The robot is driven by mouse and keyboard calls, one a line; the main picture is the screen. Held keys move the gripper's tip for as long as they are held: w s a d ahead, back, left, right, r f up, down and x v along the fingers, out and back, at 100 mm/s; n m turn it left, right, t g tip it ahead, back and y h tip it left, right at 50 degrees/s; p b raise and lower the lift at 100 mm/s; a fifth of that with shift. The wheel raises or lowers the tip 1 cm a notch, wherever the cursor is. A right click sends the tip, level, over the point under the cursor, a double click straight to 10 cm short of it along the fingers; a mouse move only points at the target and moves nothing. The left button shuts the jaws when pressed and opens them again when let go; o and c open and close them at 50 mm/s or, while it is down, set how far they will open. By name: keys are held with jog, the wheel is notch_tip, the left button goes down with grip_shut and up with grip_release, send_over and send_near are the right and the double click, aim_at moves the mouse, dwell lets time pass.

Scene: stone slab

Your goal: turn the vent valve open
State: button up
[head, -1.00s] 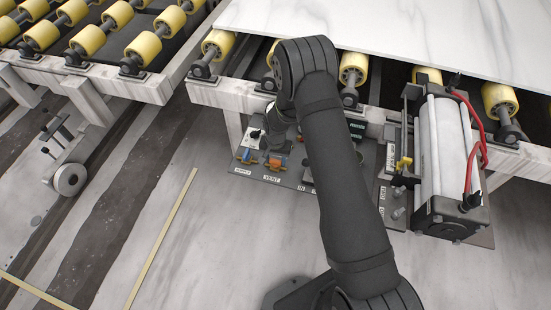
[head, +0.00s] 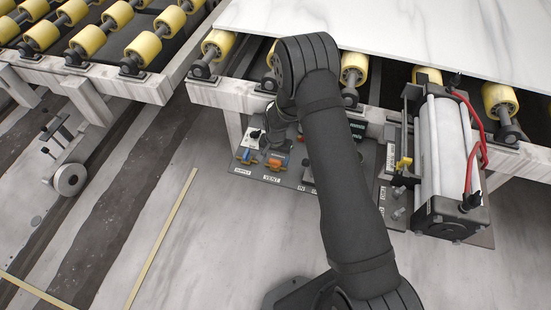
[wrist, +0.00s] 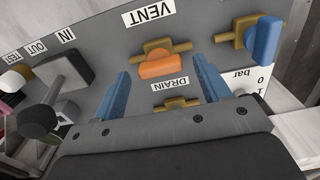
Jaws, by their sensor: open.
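The vent valve (wrist: 167,64) has an orange handle on a brass body, below the VENT label in the wrist view. Its handle lies roughly along the brass body. In the head view the orange handle (head: 277,163) shows on the grey panel above its VENT label. My gripper (wrist: 160,67) is open, with its two blue fingers on the left and right of the orange handle. A gap shows on each side, and nothing is held. Whether the fingertips are level in depth with the handle I cannot tell. My arm hides much of the gripper in the head view.
A blue-handled valve (wrist: 264,40) sits right of the vent valve in the wrist view. A DRAIN label (wrist: 170,83) and brass fitting (wrist: 177,104) lie between my fingers. A black knob (wrist: 38,122) is at left. A pump-like unit (head: 447,160) with red hoses stands right of my arm.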

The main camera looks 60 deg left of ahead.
aim_at(276, 160)
notch_tip(276, 160, up, 16)
jog(key=shift+r, duration=0.2)
dwell(0.4)
notch_tip(276, 160, down, 17)
jog(key=shift+f, duration=0.2)
dwell(0.5)
jog(key=shift+r, duration=0.1)
jog(key=shift+n, duration=0.7)
notch_tip(276, 160, up, 17)
notch_tip(276, 160, down, 17)
jog(key=m, duration=0.9)
jog(key=shift+r, duration=0.2)
dwell(1.3)
